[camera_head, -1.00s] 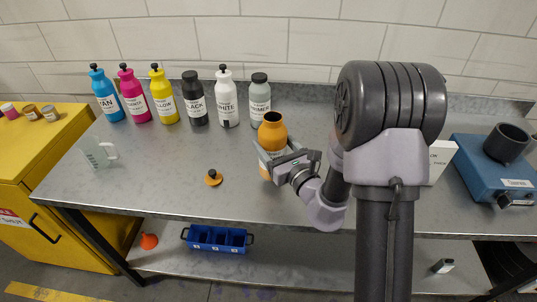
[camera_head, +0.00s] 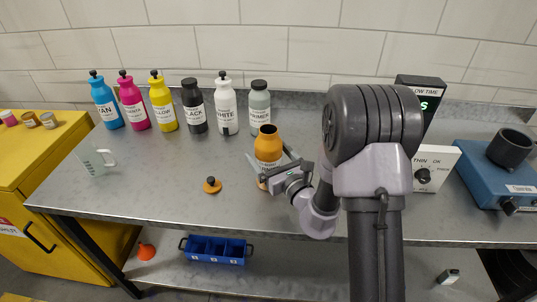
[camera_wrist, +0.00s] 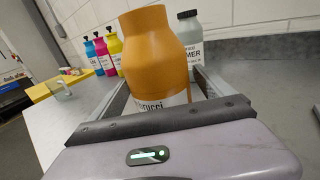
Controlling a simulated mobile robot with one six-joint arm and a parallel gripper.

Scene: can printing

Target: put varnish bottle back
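The orange varnish bottle (camera_head: 268,148) stands uncapped and upright on the grey bench, in front of the row of bottles. It also shows large in the wrist view (camera_wrist: 158,50), with part of its white label hidden behind my gripper. My gripper (camera_head: 270,160) is low around the bottle, with one finger on each side. The fingers look spread, with a gap beside the bottle in the wrist view. An orange cap with a black knob (camera_head: 212,185) lies on the bench to the left of the bottle.
Cyan (camera_head: 106,102), magenta (camera_head: 132,102), yellow (camera_head: 162,103), black (camera_head: 194,107), white (camera_head: 225,106) and grey primer (camera_head: 260,108) bottles stand along the back. A clear beaker (camera_head: 95,158) is at left. A white control box (camera_head: 436,168) and blue machine (camera_head: 500,172) are at right.

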